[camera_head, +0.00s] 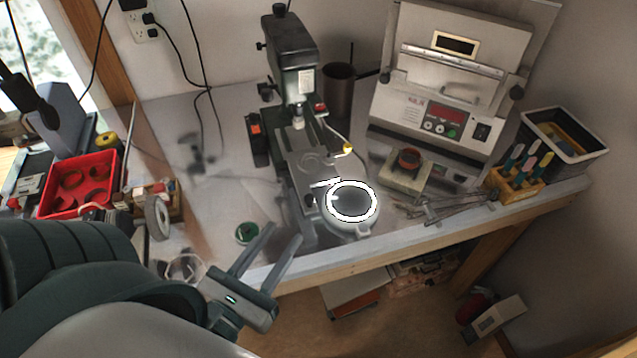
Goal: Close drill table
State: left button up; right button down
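The drill press (292,60), dark green-grey, stands on the workbench in the middle of the head view. Its grey drill table (305,155) sits below the drill head, with a round grey plate (352,220) at its front. A bright white ring shows on top of the plate. The plate reaches out near the bench's front edge. My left gripper (285,233) is open and empty, with its two fingers apart. It is at the front bench edge, left of and nearer than the round plate, and does not appear to touch it. My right gripper is not in view.
A silver machine (435,125) with a raised lid stands at the right, beside a tool block (515,185) and a black bin (565,140). A red tray (75,190) is at the left. A small green dish (246,233) lies near my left gripper.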

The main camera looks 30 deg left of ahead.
aim_at(318, 184)
pick_arm(q)
jog(key=w, duration=0.4)
jog(key=shift+a, duration=0.15)
jog(key=shift+w+a+p, duration=0.15)
jog(key=shift+w+p, duration=0.5)
jog(key=shift+w, duration=1.3)
jog(key=shift+w+a+p, duration=0.15)
jog(key=shift+w+p, duration=0.55)
jog(key=shift+w, duration=1.2)
jog(key=shift+w+a+p, duration=0.15)
jog(key=shift+w+p, duration=0.5)
jog(key=shift+w, duration=1.3)
grip_shut()
jog(key=shift+a, duration=0.1)
